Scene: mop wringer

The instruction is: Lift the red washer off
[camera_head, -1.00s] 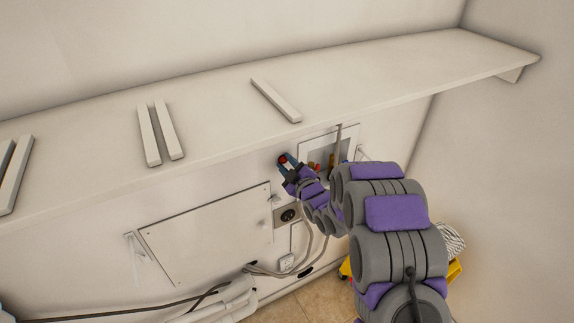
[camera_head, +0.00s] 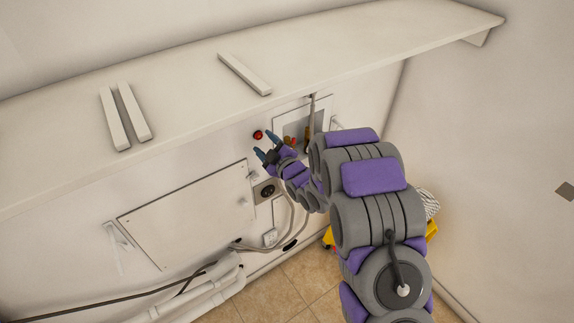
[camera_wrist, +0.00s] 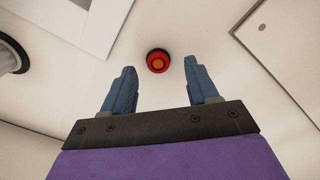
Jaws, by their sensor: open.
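The red washer (camera_head: 258,134) is a small round red piece on the white wall, just under the shelf edge. In the wrist view the red washer (camera_wrist: 158,61) has an orange-red centre and a dark rim, and it lies beyond the fingertips, in the gap between them and nearer the right finger. My gripper (camera_head: 267,144) has blue fingers spread apart. In the wrist view my gripper (camera_wrist: 158,78) is open and empty, with its fingers short of the washer and not touching it.
A white shelf (camera_head: 200,75) with several white strips overhangs the wall. A recessed wall box (camera_head: 295,125) with pipe fittings is right of the washer. A flat panel (camera_head: 185,215), a socket (camera_head: 267,190) and hoses are below. A yellow bucket (camera_head: 432,229) stands on the floor.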

